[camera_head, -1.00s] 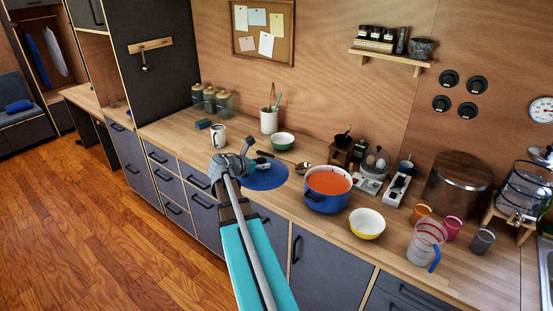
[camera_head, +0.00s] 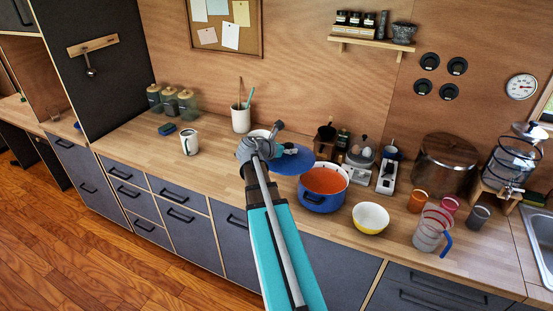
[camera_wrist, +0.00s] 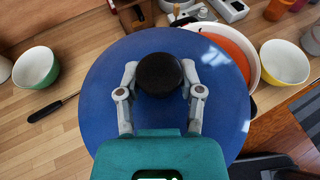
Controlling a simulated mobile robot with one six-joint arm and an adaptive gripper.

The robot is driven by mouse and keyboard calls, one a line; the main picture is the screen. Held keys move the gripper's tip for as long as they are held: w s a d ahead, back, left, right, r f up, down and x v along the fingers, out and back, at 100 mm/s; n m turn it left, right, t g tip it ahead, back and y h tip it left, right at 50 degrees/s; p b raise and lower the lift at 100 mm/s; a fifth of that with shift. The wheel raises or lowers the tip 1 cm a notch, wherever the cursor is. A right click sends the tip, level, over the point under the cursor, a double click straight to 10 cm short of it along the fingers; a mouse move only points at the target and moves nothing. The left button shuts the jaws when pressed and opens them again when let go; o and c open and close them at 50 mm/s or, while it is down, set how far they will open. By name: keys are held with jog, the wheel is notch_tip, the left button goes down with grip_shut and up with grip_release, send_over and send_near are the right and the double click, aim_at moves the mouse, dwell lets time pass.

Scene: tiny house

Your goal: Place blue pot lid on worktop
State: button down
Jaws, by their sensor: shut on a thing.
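The blue pot lid (camera_wrist: 100,100) fills the middle of the wrist view, its black knob (camera_wrist: 160,74) between my gripper's fingers (camera_wrist: 159,72). My gripper is shut on this knob. In the head view the lid (camera_head: 294,161) shows just left of and behind the blue pot, partly hidden by my arm. The blue pot (camera_head: 321,202) stands uncovered on the wooden worktop (camera_head: 215,168), with orange contents (camera_head: 325,181). In the wrist view the lid overlaps part of the pot's rim; I cannot tell its height above the worktop.
A yellow bowl (camera_head: 370,218) and a clear jug (camera_head: 430,235) stand right of the pot. A green bowl (camera_wrist: 36,68) and a dark-handled utensil (camera_wrist: 45,111) lie left of the lid. Worktop left of my arm is mostly clear.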

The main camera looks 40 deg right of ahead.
jog(key=shift+w, duration=0.45)
jog(key=shift+s+d, duration=0.2)
jog(key=shift+s, duration=0.1)
jog(key=shift+w+f+b, duration=0.25)
jog(key=shift+f+b, duration=0.05)
jog(key=w+a+f+b, duration=0.3)
jog(key=w+f+b, duration=0.5)
jog(key=w, duration=0.3)
jog(key=shift+w+f+n+t+b, duration=0.3)
jog(key=shift+f+t+b, duration=0.05)
jog(key=shift+t+b, duration=0.05)
jog(key=shift+f, duration=0.1)
notch_tip(320, 180, down, 6)
jog(key=b, duration=0.6)
